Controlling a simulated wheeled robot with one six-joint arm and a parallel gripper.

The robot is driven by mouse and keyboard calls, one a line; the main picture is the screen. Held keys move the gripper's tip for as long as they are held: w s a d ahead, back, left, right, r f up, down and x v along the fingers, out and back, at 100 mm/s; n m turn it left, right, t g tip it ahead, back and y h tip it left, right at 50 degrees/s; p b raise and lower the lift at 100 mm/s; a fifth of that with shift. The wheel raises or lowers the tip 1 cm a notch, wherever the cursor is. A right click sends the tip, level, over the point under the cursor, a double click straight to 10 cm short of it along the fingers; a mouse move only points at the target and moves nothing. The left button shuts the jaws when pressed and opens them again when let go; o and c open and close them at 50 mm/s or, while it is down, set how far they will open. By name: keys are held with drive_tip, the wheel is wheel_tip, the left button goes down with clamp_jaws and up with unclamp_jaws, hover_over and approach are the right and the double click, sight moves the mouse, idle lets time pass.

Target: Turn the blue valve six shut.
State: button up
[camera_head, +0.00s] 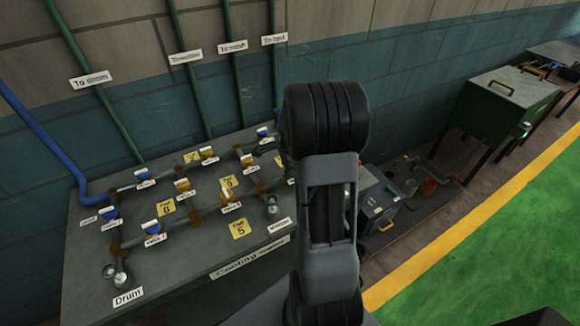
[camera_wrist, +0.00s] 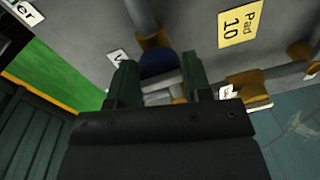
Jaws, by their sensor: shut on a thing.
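In the wrist view a blue valve handle (camera_wrist: 157,64) with a pale lower part sits between the two green fingers of my gripper (camera_wrist: 158,76). The fingers are shut on it, one on each side. The small label beside it (camera_wrist: 117,57) shows only a "V", so its number cannot be read. In the head view my arm covers the right end of the pipe bench, and my gripper and this valve are hidden there.
The grey bench (camera_head: 90,283) carries brown-jointed pipes with several other blue and yellow valves, and yellow pad signs. The Pad 10 sign (camera_wrist: 239,25) is close to the held valve.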

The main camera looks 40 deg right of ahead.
drive_tip(key=shift+s+m, duration=0.1)
drive_tip(key=shift+m, duration=0.2)
idle(0.4)
drive_tip(key=o, duration=0.9)
drive_tip(key=r, duration=0.9)
drive_tip(key=s+r, duration=0.1)
drive_tip(key=r, duration=0.3)
drive_tip(key=shift+a+r, duration=0.2)
drive_tip(key=shift+r, duration=0.2)
